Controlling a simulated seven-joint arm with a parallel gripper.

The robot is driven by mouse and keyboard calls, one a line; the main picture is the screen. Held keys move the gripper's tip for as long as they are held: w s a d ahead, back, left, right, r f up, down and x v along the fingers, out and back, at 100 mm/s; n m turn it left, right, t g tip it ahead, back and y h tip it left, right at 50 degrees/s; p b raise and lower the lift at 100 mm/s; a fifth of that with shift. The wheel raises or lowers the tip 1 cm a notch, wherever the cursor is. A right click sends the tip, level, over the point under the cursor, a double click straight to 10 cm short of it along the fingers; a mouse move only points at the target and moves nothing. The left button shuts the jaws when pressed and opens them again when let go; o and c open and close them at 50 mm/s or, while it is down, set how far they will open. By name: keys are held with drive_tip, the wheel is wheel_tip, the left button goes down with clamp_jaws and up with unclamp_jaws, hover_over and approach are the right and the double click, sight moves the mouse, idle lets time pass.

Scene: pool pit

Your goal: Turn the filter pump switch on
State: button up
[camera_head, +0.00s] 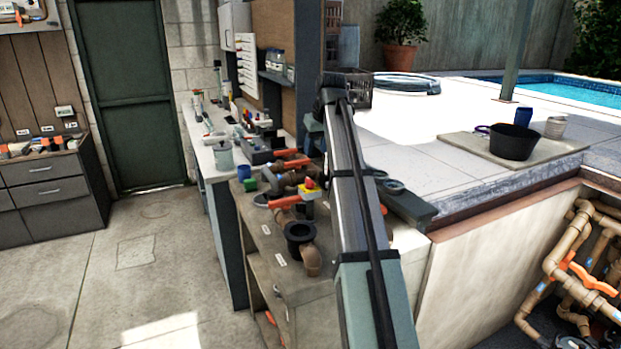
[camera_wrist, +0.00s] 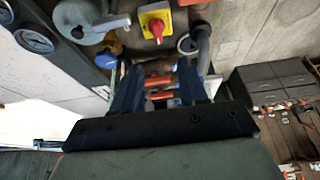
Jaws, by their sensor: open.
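A red rotary knob on a yellow plate (camera_wrist: 156,22), the likely filter pump switch, shows at the top of the wrist view. A red and yellow piece (camera_head: 309,187) that looks like the same switch stands on the pipework bench in the head view. No label is readable and I cannot tell its on or off position. My gripper (camera_wrist: 159,68) is open, with two dark blue fingers apart and nothing held between them. The switch appears beyond the fingertips and apart from them. In the head view my own arm hides the gripper.
Orange valve handles (camera_head: 285,202) and a black pipe flange (camera_head: 299,232) crowd the bench (camera_head: 262,236) near the switch. The wrist view shows round gauges (camera_wrist: 34,38) and a blue cap (camera_wrist: 106,60) at left. Concrete floor (camera_head: 130,255) left of the bench is clear.

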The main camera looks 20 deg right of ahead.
sight(310, 180)
drive_tip(key=x, duration=1.3)
drive_tip(key=shift+s+d+f, duration=0.1)
drive_tip(key=shift+d+f, duration=0.05)
drive_tip(key=shift+f, duration=0.1)
drive_tip(key=shift+c, duration=0.3)
clamp_jaws()
